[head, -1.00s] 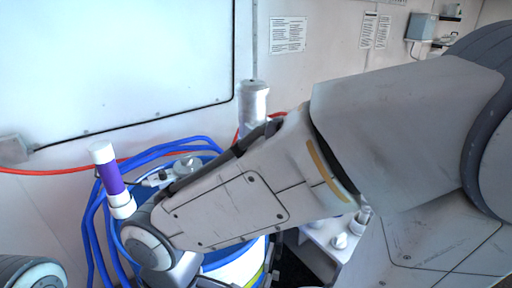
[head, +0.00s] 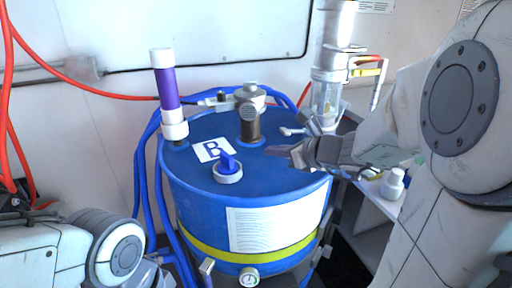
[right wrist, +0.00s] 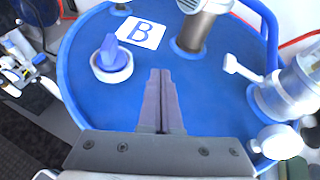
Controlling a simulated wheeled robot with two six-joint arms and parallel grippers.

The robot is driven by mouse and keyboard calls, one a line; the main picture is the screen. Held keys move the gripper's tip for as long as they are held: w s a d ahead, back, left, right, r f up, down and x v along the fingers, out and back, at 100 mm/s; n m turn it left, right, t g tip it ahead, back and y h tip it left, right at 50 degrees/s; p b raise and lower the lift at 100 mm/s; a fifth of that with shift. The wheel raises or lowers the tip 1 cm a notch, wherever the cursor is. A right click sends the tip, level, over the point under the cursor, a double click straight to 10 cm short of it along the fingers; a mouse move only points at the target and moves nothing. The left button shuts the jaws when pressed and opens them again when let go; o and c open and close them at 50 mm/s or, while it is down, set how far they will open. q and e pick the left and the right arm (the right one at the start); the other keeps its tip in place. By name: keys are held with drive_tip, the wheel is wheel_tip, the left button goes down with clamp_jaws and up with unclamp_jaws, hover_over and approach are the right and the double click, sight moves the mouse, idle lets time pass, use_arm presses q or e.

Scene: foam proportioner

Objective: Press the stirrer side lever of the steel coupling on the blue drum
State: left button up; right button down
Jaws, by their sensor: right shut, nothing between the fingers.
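The blue drum (head: 195,205) stands in the middle of the head view, its lid marked with a white "B" label (head: 213,150). The steel coupling (head: 250,105) stands upright towards the back of the lid on a brownish neck. In the right wrist view the coupling (right wrist: 204,20) is cut by the top edge, and its side levers cannot be made out. A small white lever (head: 291,131) sticks out left from the right-hand fitting (head: 327,100). My right gripper (head: 272,151) is shut and empty above the lid, in front of the coupling and apart from it. My left gripper is out of view.
A blue-handled cap (head: 228,168) sits at the lid's front. A white and purple tube (head: 167,95) rises at the lid's left. Blue hoses (head: 140,190) loop around the drum. A white shelf (head: 385,198) stands right. My left arm is at lower left.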

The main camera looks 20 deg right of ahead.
sight(295, 131)
drive_tip(key=d+m+h, duration=0.1)
drive_tip(key=d+m, duration=0.1)
drive_tip(key=d, duration=0.1)
drive_tip(key=d+f+m+t+h+b, duration=0.1)
drive_tip(key=d, duration=0.1)
drive_tip(key=d+m+t+h, duration=0.1)
drive_tip(key=d+m, duration=0.1)
drive_tip(key=d, duration=0.1)
drive_tip(key=shift+w+d+f+m+b, duration=0.15)
drive_tip(key=shift+d+m+b, duration=0.15)
drive_tip(key=shift+d+b, duration=0.05)
drive_tip(key=shift+d, duration=0.3)
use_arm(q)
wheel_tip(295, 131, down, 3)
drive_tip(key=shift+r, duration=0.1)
use_arm(e)
drive_tip(key=b+x, duration=0.1)
drive_tip(key=x, duration=0.9)
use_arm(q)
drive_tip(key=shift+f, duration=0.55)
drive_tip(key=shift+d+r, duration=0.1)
